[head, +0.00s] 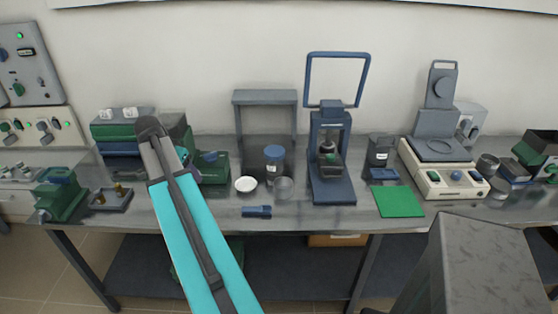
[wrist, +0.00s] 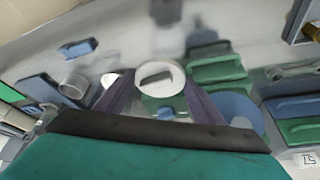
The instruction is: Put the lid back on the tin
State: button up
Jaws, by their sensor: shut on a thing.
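My gripper (wrist: 160,76) shows in the wrist view, its two dark fingers closed on either side of a round white-rimmed lid (wrist: 160,66). A dark container with a white label (wrist: 166,10), which may be the tin, is cut off at the top edge of the wrist view. I cannot see whether its top is open.
A blue-lidded jar (head: 274,160), a white dish (head: 246,184), a clear cup (head: 284,188) and a blue block (head: 257,212) stand right of my arm. Green boxes (wrist: 215,72) lie close right of the fingers. A blue press (head: 332,188) and green mat (head: 400,202) are farther right.

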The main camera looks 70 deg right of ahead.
jog(key=s+d+m+g+y+p, duration=0.1)
jog(key=s+d+m, duration=0.5)
jog(key=s, duration=0.8)
jog(key=s+d+f+m+g+y+p, duration=0.1)
jog(key=s+d+m, duration=0.5)
jog(key=s+d, duration=0.7)
jog(key=shift+s+d+f+g+p, duration=0.15)
jog(key=shift+s+f+g+p, duration=0.15)
jog(key=shift+g+p, duration=0.6)
jog(key=shift+f, duration=0.1)
jog(key=shift+f+b, duration=1.15)
jog(key=shift+f, duration=0.9)
jog(key=shift+f+b, duration=0.7)
jog(key=shift+f, duration=0.35)
jog(key=o, duration=1.5)
